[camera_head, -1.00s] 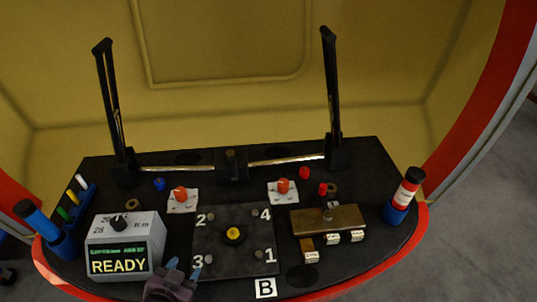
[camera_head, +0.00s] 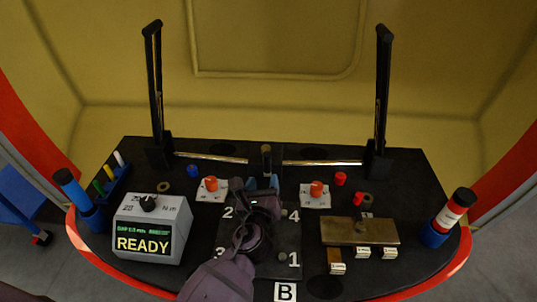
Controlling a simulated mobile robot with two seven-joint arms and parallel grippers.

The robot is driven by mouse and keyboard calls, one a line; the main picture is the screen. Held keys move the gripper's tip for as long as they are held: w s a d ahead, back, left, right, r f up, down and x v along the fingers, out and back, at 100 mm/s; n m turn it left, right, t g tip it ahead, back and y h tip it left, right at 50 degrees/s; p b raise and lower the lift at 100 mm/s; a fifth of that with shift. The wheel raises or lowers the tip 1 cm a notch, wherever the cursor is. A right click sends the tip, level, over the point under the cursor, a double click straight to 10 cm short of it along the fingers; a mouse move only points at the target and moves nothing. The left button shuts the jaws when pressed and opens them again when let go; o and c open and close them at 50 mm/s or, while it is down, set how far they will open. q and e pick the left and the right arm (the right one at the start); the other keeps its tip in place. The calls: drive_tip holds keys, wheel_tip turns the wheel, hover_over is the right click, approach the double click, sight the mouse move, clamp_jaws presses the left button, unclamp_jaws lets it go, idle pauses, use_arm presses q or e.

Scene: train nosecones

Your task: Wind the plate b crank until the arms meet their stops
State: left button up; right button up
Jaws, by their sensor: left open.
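Plate B is the dark plate (camera_head: 288,240) on the black desk, with numbers at its corners and the label B (camera_head: 285,292) in front. My left gripper (camera_head: 256,184) is open over the plate's back edge, and its arm covers the plate's middle. I cannot make out a crank handle for certain. A dark block with a short upright post (camera_head: 266,160) stands just beyond the gripper, between two metal rods. The left black arm (camera_head: 154,90) and right black arm (camera_head: 382,95) stand nearly upright at the rods' outer ends. My right gripper is not in view.
A grey box reading READY (camera_head: 150,228) stands left of the plate. Two orange knobs (camera_head: 211,184) (camera_head: 316,188) flank the gripper. A brass plate (camera_head: 360,231) lies right. Blue-based cylinders (camera_head: 75,193) (camera_head: 450,216) stand at both desk ends.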

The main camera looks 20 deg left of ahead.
sight(267, 162)
use_arm(q)
drive_tip(key=w+m, duration=0.1)
drive_tip(key=w, duration=0.2)
drive_tip(key=w+a+m, duration=0.1)
drive_tip(key=w, duration=0.2)
drive_tip(key=w+a+m+b, duration=0.1)
drive_tip(key=w, duration=0.3)
drive_tip(key=shift+a, duration=0.15)
drive_tip(key=shift+w+a+r, duration=0.1)
drive_tip(key=shift+w, duration=0.25)
clamp_jaws()
